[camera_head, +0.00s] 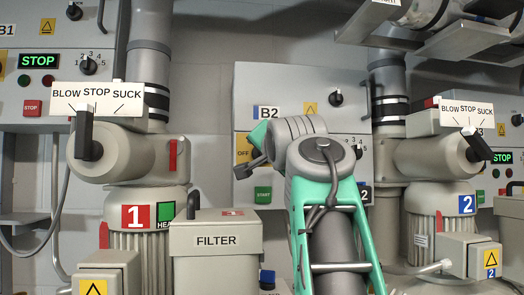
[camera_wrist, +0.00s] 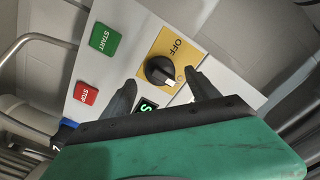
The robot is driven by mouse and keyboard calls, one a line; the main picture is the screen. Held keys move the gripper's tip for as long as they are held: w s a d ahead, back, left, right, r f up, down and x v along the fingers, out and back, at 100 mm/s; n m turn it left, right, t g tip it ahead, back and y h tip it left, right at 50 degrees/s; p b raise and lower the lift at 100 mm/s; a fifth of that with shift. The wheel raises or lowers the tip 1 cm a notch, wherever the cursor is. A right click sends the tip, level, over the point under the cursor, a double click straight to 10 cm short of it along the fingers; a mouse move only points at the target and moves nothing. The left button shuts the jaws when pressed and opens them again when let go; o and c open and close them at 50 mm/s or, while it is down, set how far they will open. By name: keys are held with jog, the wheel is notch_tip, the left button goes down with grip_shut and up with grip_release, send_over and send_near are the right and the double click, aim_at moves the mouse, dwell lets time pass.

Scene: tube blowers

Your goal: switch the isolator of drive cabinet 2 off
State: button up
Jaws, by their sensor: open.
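Drive cabinet B2 (camera_head: 285,82) is the grey panel behind my arm in the head view. Its yellow isolator plate (camera_head: 243,148), marked OFF, is partly covered by my gripper (camera_head: 250,166). In the wrist view the isolator knob (camera_wrist: 160,71) is black and round, with a white mark at its lower right end, on the yellow plate (camera_wrist: 155,48). The OFF lettering lies at the plate's upper right, and the white mark does not point at it. My gripper (camera_wrist: 160,78) is open, one finger on each side of the knob. I cannot tell whether the fingers touch it.
A green START button (camera_wrist: 104,39), a red STOP button (camera_wrist: 86,93) and a lit green display (camera_wrist: 147,105) sit close by on the panel. Blower 1 (camera_head: 137,215) with a filter box (camera_head: 216,240) stands left, blower 2 (camera_head: 465,204) right.

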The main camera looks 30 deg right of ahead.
jog(key=x, duration=0.3)
jog(key=shift+w+p, duration=0.2)
jog(key=shift+p, duration=0.1)
jog(key=shift+c, duration=0.2)
jog(key=c, duration=1.3)
